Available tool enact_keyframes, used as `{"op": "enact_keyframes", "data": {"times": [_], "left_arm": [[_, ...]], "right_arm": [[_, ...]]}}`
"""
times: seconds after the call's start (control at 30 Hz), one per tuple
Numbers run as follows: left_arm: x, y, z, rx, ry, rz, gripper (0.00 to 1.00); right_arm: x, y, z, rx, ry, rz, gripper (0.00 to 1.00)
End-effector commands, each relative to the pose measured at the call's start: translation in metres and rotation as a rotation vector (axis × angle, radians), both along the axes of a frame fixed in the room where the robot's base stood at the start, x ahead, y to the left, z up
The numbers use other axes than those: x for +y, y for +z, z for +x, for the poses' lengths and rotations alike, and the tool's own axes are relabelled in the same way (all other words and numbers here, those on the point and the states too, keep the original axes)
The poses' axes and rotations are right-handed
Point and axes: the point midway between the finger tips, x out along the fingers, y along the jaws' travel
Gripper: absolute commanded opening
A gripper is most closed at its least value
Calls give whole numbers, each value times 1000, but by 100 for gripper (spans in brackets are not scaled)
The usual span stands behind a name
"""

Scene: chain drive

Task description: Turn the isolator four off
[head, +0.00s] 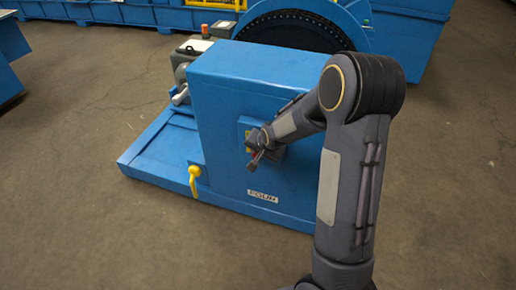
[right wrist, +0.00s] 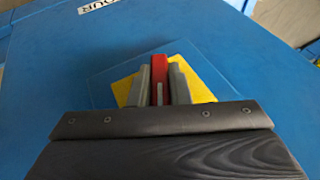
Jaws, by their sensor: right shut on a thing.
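The isolator is on the front face of a blue cabinet (head: 228,175) labelled FOUR (head: 262,196). In the right wrist view its red handle (right wrist: 160,75) stands in front of a yellow plate (right wrist: 125,90) on a blue square backing. My right gripper (right wrist: 162,82) is shut on the red handle, one grey finger on each side. In the head view the right gripper (head: 262,152) is at the cabinet face and hides most of the isolator; a bit of the yellow plate (head: 248,140) shows. My left gripper is not in view.
A yellow lever (head: 194,178) sticks out low at the cabinet's left corner. A blue base plate (head: 150,150) extends to the left with a motor (head: 181,75) on it. A large dark toothed wheel (head: 290,32) stands behind.

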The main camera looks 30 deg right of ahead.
Motion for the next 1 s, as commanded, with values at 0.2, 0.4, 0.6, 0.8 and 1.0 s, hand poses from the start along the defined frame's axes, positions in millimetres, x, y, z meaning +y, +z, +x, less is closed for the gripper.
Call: {"op": "enact_keyframes", "data": {"times": [0.2,0.4,0.6,0.8,1.0], "left_arm": [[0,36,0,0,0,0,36],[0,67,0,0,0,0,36],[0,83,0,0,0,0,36],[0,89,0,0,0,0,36],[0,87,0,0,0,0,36]], "right_arm": [[3,8,1,117,7,-102,0],[3,8,2,259,7,-227,0],[3,4,3,403,5,-351,0],[3,1,4,546,4,-473,0],[4,-2,4,683,1,-589,0]]}}
